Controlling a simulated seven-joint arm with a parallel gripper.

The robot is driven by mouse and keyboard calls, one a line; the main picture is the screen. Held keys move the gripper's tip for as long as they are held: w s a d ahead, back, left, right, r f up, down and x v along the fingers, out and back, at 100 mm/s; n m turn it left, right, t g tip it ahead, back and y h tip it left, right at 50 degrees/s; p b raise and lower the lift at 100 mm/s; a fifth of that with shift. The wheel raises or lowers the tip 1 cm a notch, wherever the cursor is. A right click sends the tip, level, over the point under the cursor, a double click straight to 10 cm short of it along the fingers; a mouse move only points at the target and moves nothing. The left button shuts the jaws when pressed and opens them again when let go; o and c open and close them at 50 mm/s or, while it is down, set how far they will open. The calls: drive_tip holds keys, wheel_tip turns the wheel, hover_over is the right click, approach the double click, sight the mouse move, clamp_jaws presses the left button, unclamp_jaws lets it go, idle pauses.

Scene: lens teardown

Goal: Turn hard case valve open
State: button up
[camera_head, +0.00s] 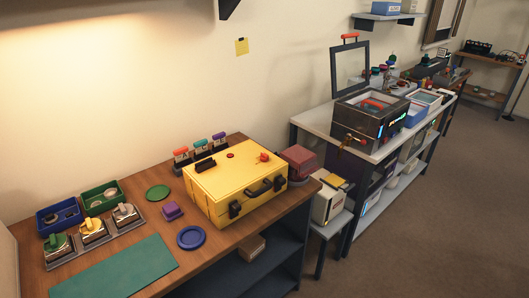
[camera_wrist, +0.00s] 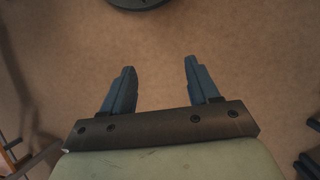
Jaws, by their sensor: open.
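A yellow hard case (camera_head: 226,192) stands shut on the wooden bench, with black latches and a handle on its front. A small red valve knob (camera_head: 264,157) sits on its lid near the back right. A flatter red round piece (camera_head: 230,155) is on the lid to the left of it. Which way the valve is turned is too small to tell. My gripper (camera_wrist: 158,85) shows only in the wrist view, with its two blue fingers apart and nothing between them. It hangs over bare brown floor, away from the case.
The wooden bench (camera_head: 240,241) also bears a green mat (camera_head: 113,270), a blue dish (camera_head: 191,237), a purple block (camera_head: 172,211) and bins at left. Stamps stand behind the case. A dark machine (camera_head: 370,120) is on the white bench to the right.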

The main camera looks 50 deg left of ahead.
drive_tip(key=w+a+r+t, duration=0.1)
drive_tip(key=w+a+r, duration=0.85)
drive_tip(key=a, duration=0.35)
drive_tip(key=w+a+r+t, duration=0.2)
drive_tip(key=w+a+r, duration=0.7)
drive_tip(key=a, duration=0.4)
drive_tip(key=w+a+r+t, duration=0.1)
drive_tip(key=w+a+r, duration=0.1)
drive_tip(key=a+r, duration=1.7)
wheel_tip(320, 180, up, 29)
drive_tip(key=y, duration=0.1)
hover_over(264, 153)
drive_tip(key=shift+t, duration=0.4)
wheel_tip(264, 153, down, 13)
drive_tip(key=shift+d+f, duration=0.15)
drive_tip(key=shift+f, duration=0.05)
drive_tip(key=c, duration=1)
